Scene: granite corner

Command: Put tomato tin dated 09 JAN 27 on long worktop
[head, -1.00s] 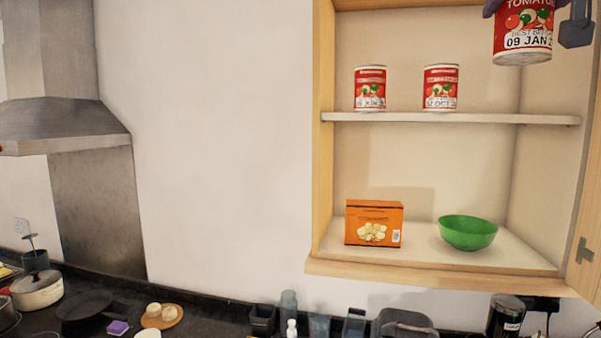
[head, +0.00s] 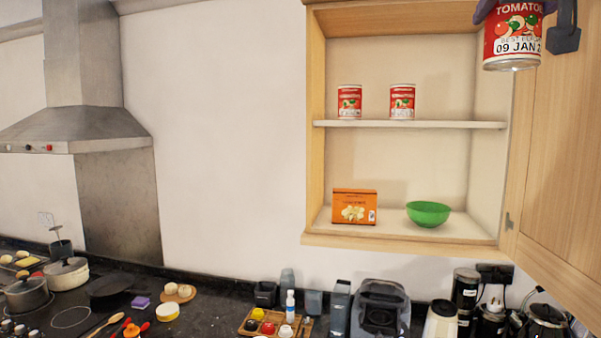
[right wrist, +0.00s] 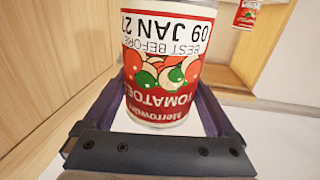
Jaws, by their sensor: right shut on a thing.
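The tomato tin dated 09 JAN 27 (head: 513,37) is held up at the top right of the head view, in front of the cupboard's open door. In the right wrist view the tin (right wrist: 163,65) sits between the fingers, its label upside down and its date readable. My right gripper (head: 524,6) is shut on it, only partly in the head view; its fingers show on both sides of the tin in the right wrist view (right wrist: 168,100). The long worktop (head: 215,318) is dark and runs along the bottom of the head view. My left gripper is not in view.
Two other tomato tins (head: 349,101) (head: 402,101) stand on the cupboard's upper shelf (head: 450,125). An orange box (head: 354,206) and a green bowl (head: 429,213) stand below. The worktop holds a wooden tray (head: 246,331), a toaster-like appliance (head: 381,308), jars and pans, with a small clear patch left of the tray.

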